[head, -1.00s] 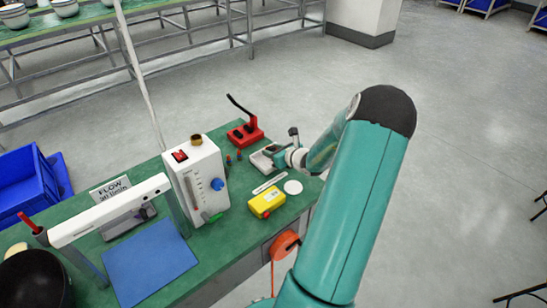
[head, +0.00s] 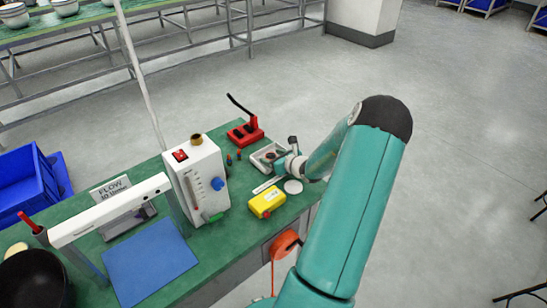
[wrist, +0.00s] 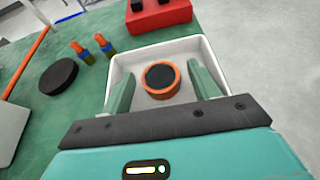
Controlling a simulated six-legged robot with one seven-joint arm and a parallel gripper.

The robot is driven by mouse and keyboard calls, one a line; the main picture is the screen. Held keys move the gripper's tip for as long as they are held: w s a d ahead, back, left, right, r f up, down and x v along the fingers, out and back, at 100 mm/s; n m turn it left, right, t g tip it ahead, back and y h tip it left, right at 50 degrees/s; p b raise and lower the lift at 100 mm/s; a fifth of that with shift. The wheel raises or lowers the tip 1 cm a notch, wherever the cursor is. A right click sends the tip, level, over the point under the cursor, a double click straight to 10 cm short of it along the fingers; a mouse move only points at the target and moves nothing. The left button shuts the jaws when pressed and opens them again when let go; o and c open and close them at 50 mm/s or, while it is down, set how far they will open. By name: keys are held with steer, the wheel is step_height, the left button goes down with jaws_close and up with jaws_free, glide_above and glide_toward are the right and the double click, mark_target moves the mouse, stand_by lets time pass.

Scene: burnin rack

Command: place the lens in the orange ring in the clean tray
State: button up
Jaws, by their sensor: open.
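The lens, a dark disc (wrist: 159,76) in an orange ring (wrist: 161,95), sits inside a white-walled tray (wrist: 150,47) in the wrist view. My gripper (wrist: 160,70) is open, with one green finger on each side of the ring. Gaps show between the fingers and the ring. In the head view the tray (head: 256,162) stands at the right end of the green bench, and my gripper (head: 281,159) is at its right side. The lens is too small there to make out clearly.
A red block (wrist: 158,14) stands just beyond the tray. Two small orange-and-blue pieces (wrist: 92,48) and a black disc (wrist: 58,77) lie left of it. A yellow box (head: 267,203) and white disc (head: 293,187) lie nearer on the bench.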

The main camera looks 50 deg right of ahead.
steer(key=shift+r, duration=0.2)
steer(key=v, duration=1.2)
steer(key=shift+a, duration=0.1)
